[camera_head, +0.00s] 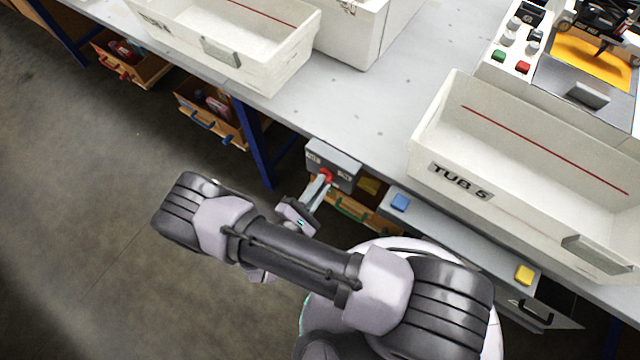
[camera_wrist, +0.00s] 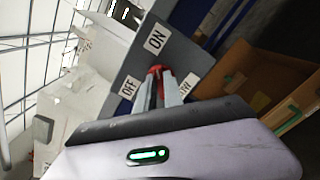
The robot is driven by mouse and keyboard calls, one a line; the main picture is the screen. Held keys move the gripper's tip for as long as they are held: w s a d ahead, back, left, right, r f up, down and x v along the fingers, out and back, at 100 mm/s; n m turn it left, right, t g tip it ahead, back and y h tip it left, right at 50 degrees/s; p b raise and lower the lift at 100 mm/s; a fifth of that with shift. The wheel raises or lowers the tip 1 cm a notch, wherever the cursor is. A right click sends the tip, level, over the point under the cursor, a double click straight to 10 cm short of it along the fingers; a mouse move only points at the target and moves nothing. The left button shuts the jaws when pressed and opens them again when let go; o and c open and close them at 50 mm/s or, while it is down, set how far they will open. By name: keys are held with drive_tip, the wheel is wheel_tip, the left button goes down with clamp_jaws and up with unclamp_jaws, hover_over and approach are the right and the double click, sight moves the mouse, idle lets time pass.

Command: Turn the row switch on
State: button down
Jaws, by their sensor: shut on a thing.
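The row switch is a grey box (camera_head: 334,158) under the front edge of the bench, with a red knob (camera_head: 326,175) on its face. In the wrist view the box (camera_wrist: 185,50) shows tilted, with an ON label (camera_wrist: 156,39), an OFF label (camera_wrist: 129,88) and a third label partly hidden by a finger. My gripper (camera_head: 322,180) is shut on the red knob (camera_wrist: 155,69). The fingers (camera_wrist: 160,82) cover most of the knob, so I cannot tell which label it points to.
A white tub marked TUB 5 (camera_head: 445,150) stands on the bench (camera_head: 370,115) above and right of the switch. A drawer with a blue block (camera_head: 400,202) and a yellow block (camera_head: 524,274) is below it. An orange crate (camera_head: 350,212) sits under the switch. Open floor lies left.

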idle(0.5)
drive_tip(key=c, duration=1.5)
unclamp_jaws()
drive_tip(key=shift+o, duration=0.2)
drive_tip(key=p+v, duration=0.2)
drive_tip(key=v, duration=1.5)
drive_tip(key=shift+s+a, duration=0.2)
